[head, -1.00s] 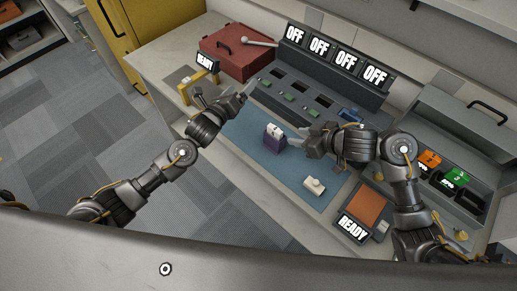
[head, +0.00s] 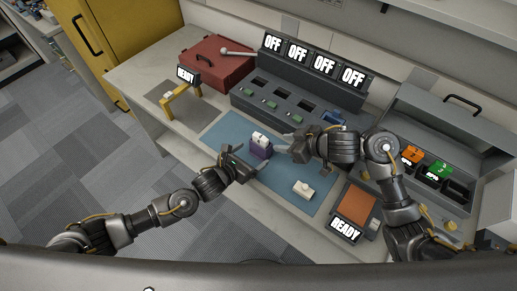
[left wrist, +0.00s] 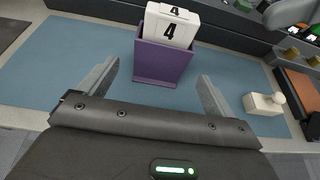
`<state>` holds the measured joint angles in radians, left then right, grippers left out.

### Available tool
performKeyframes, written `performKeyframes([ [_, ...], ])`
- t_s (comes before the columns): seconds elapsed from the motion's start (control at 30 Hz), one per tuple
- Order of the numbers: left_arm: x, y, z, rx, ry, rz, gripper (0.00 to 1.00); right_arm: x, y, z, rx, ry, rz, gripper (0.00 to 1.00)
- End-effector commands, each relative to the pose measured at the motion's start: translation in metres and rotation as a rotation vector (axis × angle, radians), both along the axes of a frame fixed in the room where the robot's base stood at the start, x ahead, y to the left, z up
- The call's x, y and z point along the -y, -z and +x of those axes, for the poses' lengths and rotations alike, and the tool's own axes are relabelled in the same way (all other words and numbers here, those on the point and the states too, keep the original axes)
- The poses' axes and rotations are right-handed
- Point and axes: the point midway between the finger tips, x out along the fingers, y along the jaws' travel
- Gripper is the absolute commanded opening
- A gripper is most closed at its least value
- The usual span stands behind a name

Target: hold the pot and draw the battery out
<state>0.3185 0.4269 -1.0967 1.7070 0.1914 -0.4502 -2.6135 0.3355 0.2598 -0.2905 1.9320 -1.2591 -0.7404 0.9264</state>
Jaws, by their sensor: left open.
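The purple pot (head: 259,151) stands upright on the blue mat, with a white battery (head: 260,138) sticking out of its top. In the left wrist view the pot (left wrist: 164,62) is straight ahead and the battery (left wrist: 171,26) is marked 4. My left gripper (head: 243,163) is open at the near left of the pot. Its two fingers (left wrist: 158,86) are spread wide, with the pot just beyond them and not held. My right gripper (head: 287,142) is just right of the pot and looks open, its fingers apart and clear of the battery.
The blue mat (head: 228,130) also holds a small white block with a knob (head: 303,188). A grey rack (head: 300,98) with OFF signs stands behind. A yellow stand (head: 180,101), a red box (head: 215,68), an orange pad (head: 357,203) and an open grey case (head: 440,118) surround the mat.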

Motion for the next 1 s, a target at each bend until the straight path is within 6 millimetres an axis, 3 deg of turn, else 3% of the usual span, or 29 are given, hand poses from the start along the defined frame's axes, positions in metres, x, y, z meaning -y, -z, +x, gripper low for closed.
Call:
performKeyframes([
  [0.4,0.038,0.025,0.052,0.0,-0.003,-0.001,0.91,0.0,0.0,0.0,0.0,0.0,0.0,0.36],
  [0.87,0.046,0.031,0.061,0.0,-0.002,-0.002,0.91,0.0,0.0,0.0,0.0,0.0,0.0,0.36],
  [1.0,0.046,0.031,0.061,0.0,-0.002,-0.002,0.77,0.0,0.0,0.0,0.0,0.0,0.0,0.36],
])
